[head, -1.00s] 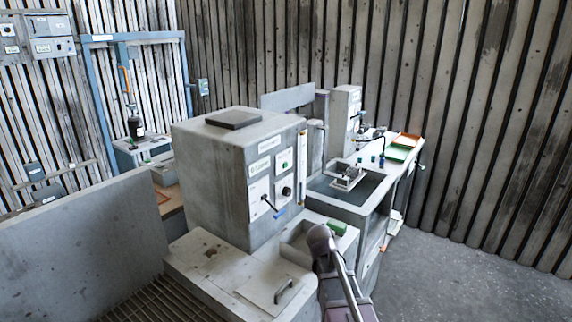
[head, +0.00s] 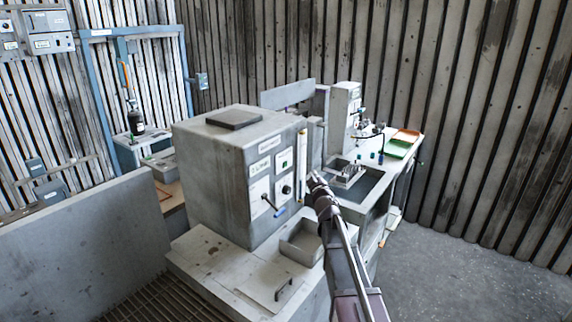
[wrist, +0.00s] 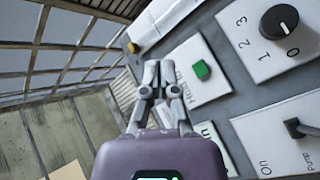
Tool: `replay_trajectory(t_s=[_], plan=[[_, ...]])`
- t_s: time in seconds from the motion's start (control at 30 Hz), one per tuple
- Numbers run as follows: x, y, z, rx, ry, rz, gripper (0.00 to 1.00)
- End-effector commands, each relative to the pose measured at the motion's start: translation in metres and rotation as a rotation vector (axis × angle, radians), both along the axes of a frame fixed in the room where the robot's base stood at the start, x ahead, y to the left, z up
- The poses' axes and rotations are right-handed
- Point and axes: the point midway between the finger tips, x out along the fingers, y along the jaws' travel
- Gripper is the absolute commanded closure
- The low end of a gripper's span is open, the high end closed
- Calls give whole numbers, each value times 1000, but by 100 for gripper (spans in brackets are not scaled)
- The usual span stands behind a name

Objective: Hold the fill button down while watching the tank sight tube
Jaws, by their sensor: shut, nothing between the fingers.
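The fill button is a green square button on a white plate on the grey machine's front panel, seen in the head view (head: 284,164) and the wrist view (wrist: 201,70). The tank sight tube (head: 302,155) is a pale upright strip at the panel's right edge; a white strip at the top of the wrist view (wrist: 155,22) looks like it. My gripper (head: 314,180) is in front of the panel's right side, shut and empty. In the wrist view its fingertips (wrist: 162,68) lie left of the button, apart from it in the picture. The liquid level is too small to read.
A black rotary knob (wrist: 279,22) marked 0 to 3 and a pump lever (wrist: 300,128) share the panel. An open grey tray (head: 301,243) sits below.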

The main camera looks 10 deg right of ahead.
Motion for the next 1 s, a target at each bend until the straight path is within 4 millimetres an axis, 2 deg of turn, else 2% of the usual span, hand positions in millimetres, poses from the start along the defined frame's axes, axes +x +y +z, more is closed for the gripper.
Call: replay_trajectory(t_s=[0.67,1.0], plan=[[5,5,4,-18,-15,24,100],[21,20,4,-16,-16,23,100]])
